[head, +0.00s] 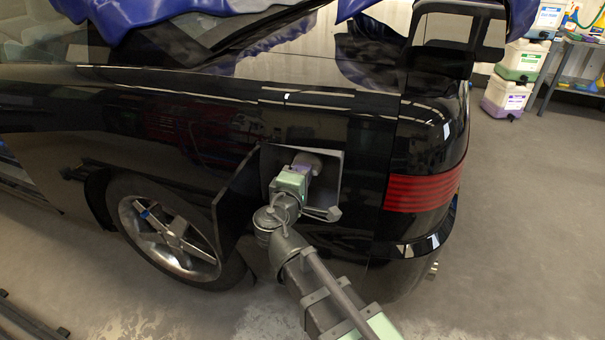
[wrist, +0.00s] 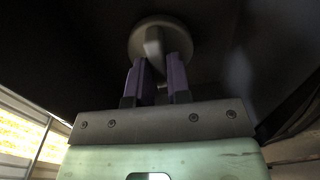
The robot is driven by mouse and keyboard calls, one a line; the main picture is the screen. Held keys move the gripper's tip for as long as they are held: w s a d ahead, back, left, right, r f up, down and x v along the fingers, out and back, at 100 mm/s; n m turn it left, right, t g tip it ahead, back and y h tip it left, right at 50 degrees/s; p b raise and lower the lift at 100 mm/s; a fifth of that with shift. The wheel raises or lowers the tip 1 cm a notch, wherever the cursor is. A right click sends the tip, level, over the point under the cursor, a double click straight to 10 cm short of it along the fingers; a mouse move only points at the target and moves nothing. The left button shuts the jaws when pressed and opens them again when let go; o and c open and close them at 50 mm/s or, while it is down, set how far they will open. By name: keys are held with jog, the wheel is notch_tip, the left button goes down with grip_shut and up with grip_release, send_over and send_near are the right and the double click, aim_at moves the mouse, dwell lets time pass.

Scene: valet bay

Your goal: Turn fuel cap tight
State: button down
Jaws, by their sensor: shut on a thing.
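The round grey fuel cap (wrist: 172,27) shows at the top middle of the wrist view, with a raised grip ridge across it. My gripper (wrist: 160,68) has its two purple fingers on either side of that ridge, shut on it. In the head view my gripper (head: 302,166) reaches into the square fuel recess on the black car's rear side. The cap (head: 311,158) shows there only in part, behind the fingers. Whether the cap is fully seated cannot be told.
The open fuel door (head: 236,192) stands out to the left of the recess, close to my wrist. The rear wheel (head: 168,228) is below left and the red tail light (head: 424,189) to the right. Stacked jugs (head: 506,95) stand at the far right. A blue cover lies over the car's top.

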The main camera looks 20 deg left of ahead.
jog(key=c, duration=1.1)
grip_release()
jog(key=s, duration=1.1)
jog(key=shift+a, duration=0.3)
